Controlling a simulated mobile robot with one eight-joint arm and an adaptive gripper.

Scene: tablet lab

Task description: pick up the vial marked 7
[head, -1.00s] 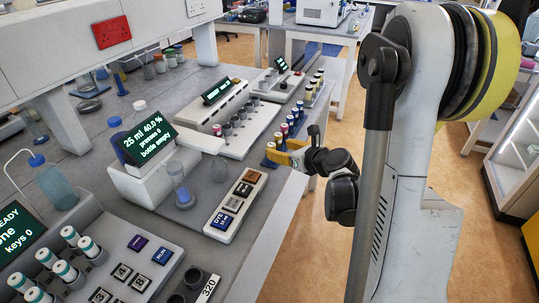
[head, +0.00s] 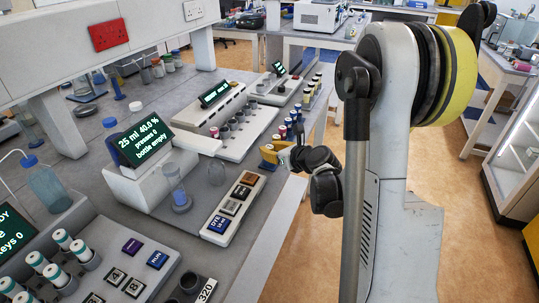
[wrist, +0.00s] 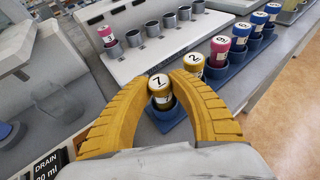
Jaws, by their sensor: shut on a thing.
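The vial marked 7 (wrist: 159,84) has a gold cap with a black 7 on white and is in the wrist view, at the near end of a row of vials. My gripper (wrist: 165,100) has its two yellow fingers closed around it, one on each side. Below the vial is a blue holder (wrist: 168,121); I cannot tell whether the vial is seated in it or raised. In the head view my gripper (head: 274,155) is at the bench's right edge, near the row; the vial there is hidden or too small to tell.
A gold-capped vial marked 2 (wrist: 193,66) stands close beside the right finger, then a pink-capped one marked 9 (wrist: 218,51) and several blue-capped ones. A white unit with grey cups (wrist: 153,29) lies behind. A button panel (head: 237,205) is nearer on the bench.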

